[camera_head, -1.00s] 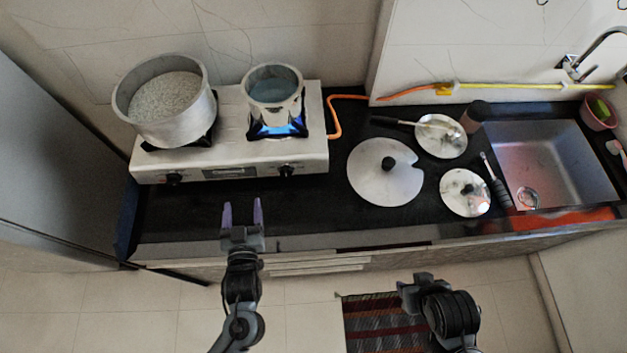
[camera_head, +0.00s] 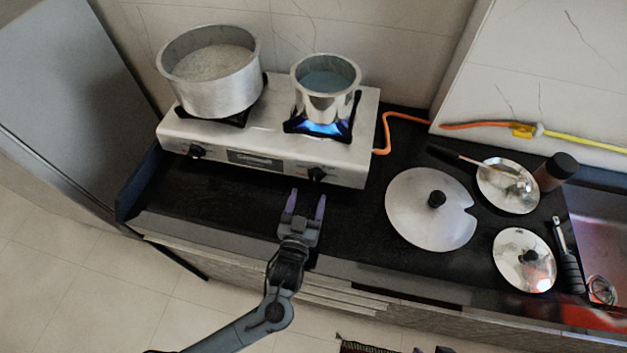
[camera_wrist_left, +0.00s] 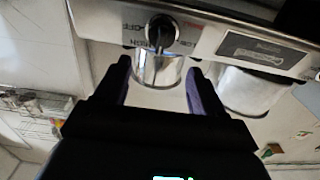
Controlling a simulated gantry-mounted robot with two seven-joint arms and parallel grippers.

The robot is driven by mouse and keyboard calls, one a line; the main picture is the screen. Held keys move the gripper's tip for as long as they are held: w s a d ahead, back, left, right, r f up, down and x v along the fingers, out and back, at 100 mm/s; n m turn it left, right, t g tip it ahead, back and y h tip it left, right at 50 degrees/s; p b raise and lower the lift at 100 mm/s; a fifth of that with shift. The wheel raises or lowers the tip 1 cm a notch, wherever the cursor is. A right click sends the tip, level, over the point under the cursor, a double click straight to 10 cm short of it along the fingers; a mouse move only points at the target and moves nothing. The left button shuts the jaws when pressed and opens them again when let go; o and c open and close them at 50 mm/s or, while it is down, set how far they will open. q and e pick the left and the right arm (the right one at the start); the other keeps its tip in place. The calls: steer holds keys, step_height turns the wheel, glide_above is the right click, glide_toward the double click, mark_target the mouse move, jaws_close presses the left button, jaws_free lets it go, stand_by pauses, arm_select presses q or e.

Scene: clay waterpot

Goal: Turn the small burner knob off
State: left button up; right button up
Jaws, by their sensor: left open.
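The small burner knob (camera_head: 317,174) is the black knob at the right of the stove's front panel. It also shows in the left wrist view (camera_wrist_left: 161,32), its pointer near vertical in the picture and away from the OFF mark. A blue flame (camera_head: 322,128) burns under the small steel pot (camera_head: 328,104). My left gripper (camera_head: 305,200) is open and empty, just in front of and below this knob, not touching it. In the wrist view the knob lies between and beyond its fingertips. Only the fingertips of my right gripper (camera_head: 430,350) show at the bottom edge.
The stove (camera_head: 270,150) also bears a large pot (camera_head: 212,88) on its left burner and a second knob (camera_head: 197,151). Lids (camera_head: 415,210) and (camera_head: 524,275) lie to the right. The black counter (camera_head: 225,195) before the stove is clear. An orange hose (camera_head: 393,130) leaves the stove's right side.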

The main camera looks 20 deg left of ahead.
mark_target(314, 178)
arm_select(q)
steer(key=w, duration=0.5)
steer(key=shift+w+a, duration=0.1)
steer(key=shift+a, duration=0.2)
steer(key=shift+w+a+b, duration=0.15)
steer(key=shift+w+b, duration=0.15)
steer(key=shift+w, duration=0.5)
steer(key=shift+c, duration=0.4)
